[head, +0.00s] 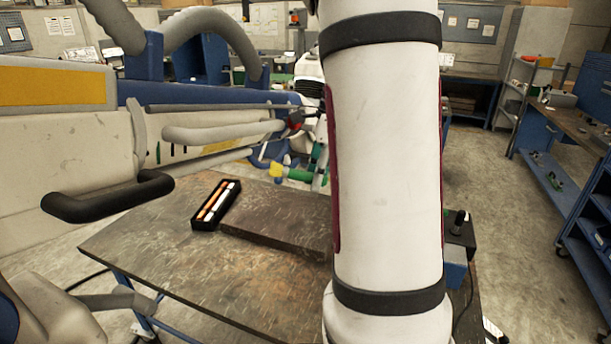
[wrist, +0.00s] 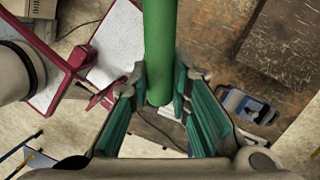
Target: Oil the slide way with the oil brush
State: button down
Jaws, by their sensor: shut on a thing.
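My gripper (wrist: 163,88) is shut on a thick green rod (wrist: 160,45), which looks like the handle of the oil brush. The rod's rounded end sits between the teal fingers, and its other end runs out of the top of the wrist view. In the head view a green piece with a yellow end (head: 276,171) shows above the far edge of the bench, left of my arm. The brush tip is not clearly seen. A long, flat dark slab (head: 275,222) lies on the bench; I cannot tell whether it is the slide way. My arm hides its right end.
A black tray (head: 203,222) with several orange and white sticks lies on the worn bench (head: 150,255). A dark box with a joystick (head: 459,224) stands at the bench's right edge. A machine with grey rods (head: 225,131) rises at the left.

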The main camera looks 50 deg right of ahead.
aim_at(280, 168)
jog(key=w+a+r+b, duration=0.1)
jog(key=w+r, duration=0.2)
jog(key=w, duration=0.2)
jog(key=shift+w+r, duration=0.3)
jog(key=shift+r, duration=0.05)
jog(key=shift+w+r, duration=0.35)
jog(key=shift+w, duration=0.15)
dwell(0.7)
jog(key=shift+a, duration=0.1)
jog(key=shift+s+a+r+p, duration=0.2)
jog(key=shift+s+a, duration=0.1)
jog(key=shift+a, duration=0.3)
jog(key=shift+s+a+r+p, duration=0.2)
jog(key=shift+s+a, duration=0.1)
jog(key=shift+a, duration=0.3)
jog(key=shift+s+a+r, duration=0.15)
jog(key=shift+a, duration=0.4)
jog(key=d, duration=0.1)
jog(key=w+d, duration=0.1)
jog(key=d+f+b, duration=0.1)
jog(key=shift+w+d, duration=0.3)
jog(key=shift+w, duration=0.05)
